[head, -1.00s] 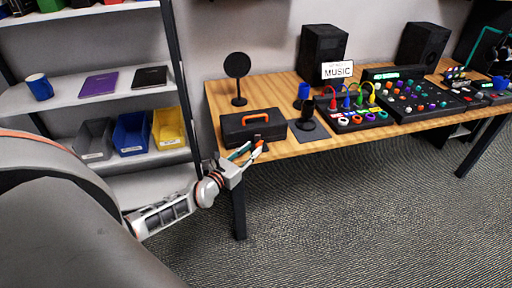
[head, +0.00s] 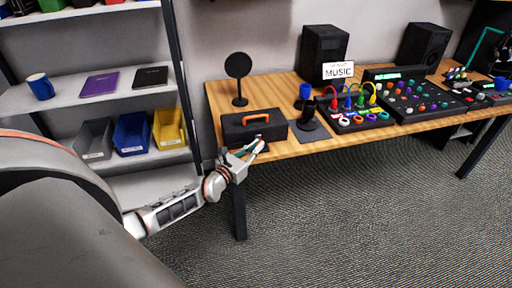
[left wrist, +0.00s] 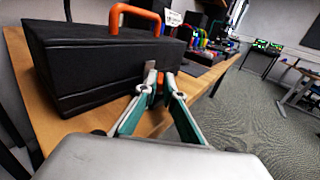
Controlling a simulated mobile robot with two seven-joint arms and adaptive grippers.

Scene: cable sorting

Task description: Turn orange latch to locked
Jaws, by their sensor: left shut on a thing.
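A black case (head: 240,131) with an orange handle (head: 255,117) stands on the wooden table near its left front corner. In the left wrist view the case (left wrist: 95,62) fills the upper left. My left gripper (head: 257,146) is at the front of the case. In the left wrist view its fingertips (left wrist: 160,84) are closed around the small orange latch (left wrist: 160,78). The fingers hide most of the latch, so its exact angle cannot be told. My right gripper is in neither view.
A round black stand (head: 238,75) is behind the case. Shelves with bins (head: 131,134) are at left. The floor before the table is clear.

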